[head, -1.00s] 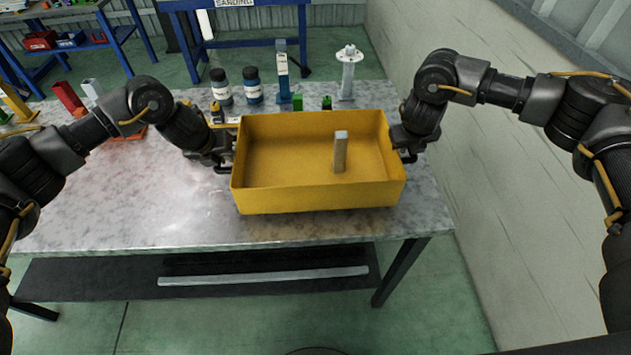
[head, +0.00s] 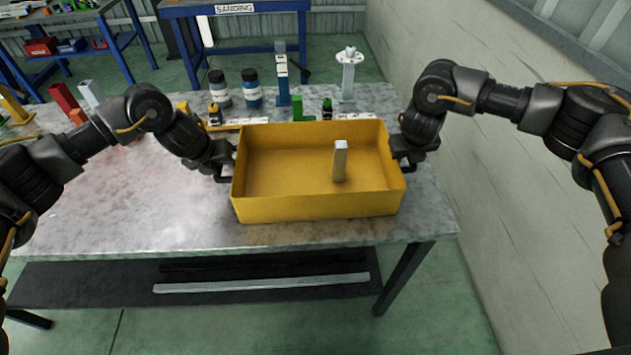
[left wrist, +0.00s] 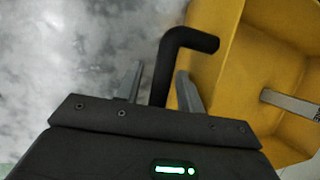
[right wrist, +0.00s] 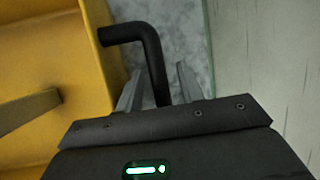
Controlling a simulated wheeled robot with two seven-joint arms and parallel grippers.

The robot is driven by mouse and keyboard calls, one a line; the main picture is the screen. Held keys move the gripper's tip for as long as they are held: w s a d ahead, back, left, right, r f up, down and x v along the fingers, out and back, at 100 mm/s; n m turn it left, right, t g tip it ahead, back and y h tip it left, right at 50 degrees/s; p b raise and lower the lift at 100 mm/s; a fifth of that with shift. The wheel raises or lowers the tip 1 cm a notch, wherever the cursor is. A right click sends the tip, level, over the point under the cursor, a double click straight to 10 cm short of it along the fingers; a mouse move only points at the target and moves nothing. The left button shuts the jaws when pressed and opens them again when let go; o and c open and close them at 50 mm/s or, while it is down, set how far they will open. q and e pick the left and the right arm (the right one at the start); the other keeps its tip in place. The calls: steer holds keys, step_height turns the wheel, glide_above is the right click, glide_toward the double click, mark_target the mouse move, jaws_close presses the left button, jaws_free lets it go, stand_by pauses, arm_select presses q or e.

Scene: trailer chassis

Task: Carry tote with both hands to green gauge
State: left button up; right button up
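The yellow tote (head: 315,206) is over the grey work table, with an upright pale block (head: 340,162) inside. A green L-shaped piece (head: 299,110), which looks like the green gauge, stands behind the tote's far rim. My left gripper (head: 222,172) is at the tote's left side, its fingers on either side of a black bent handle (left wrist: 165,75). My right gripper (head: 404,160) is at the right side, its fingers around the other black handle (right wrist: 155,70). Both appear shut on the handles. I cannot tell whether the tote's underside touches the table.
Behind the tote stand two dark jars (head: 252,88), a blue post (head: 282,85), a whitish stand (head: 348,75) and a small black-and-green item (head: 327,108). Red and orange parts (head: 66,100) stand at the left. The table's left front (head: 130,210) is clear. A wall (head: 500,170) runs along the right.

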steer(key=v, duration=1.2)
steer(key=shift+r, duration=0.1)
arm_select(q)
steer(key=v, duration=1.1)
steer(key=shift+r, duration=0.2)
steer(key=shift+s+a, duration=0.1)
steer(key=shift+s, duration=0.05)
